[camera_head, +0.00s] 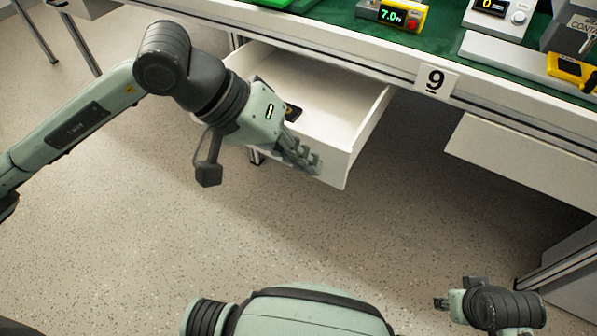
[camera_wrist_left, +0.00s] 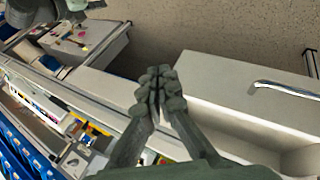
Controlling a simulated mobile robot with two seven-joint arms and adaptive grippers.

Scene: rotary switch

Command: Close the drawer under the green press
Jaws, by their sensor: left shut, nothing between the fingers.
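The white drawer (camera_head: 335,80) is pulled out from under the workbench and looks empty apart from a small dark and yellow patch beside my gripper. Its front panel with a metal handle (camera_wrist_left: 285,90) shows in the left wrist view. My left gripper (camera_head: 310,160) is shut and empty, at the drawer's front panel and covering part of it. The shut fingertips (camera_wrist_left: 158,78) show beside the drawer in the left wrist view; I cannot tell whether they touch it. A green device (camera_head: 285,4), perhaps the press, is cut off at the top edge. My right gripper (camera_head: 441,303) is small at bottom right; its jaws are unclear.
Another white panel (camera_head: 525,160) hangs under the bench at right. The speckled floor (camera_head: 390,230) in front is clear.

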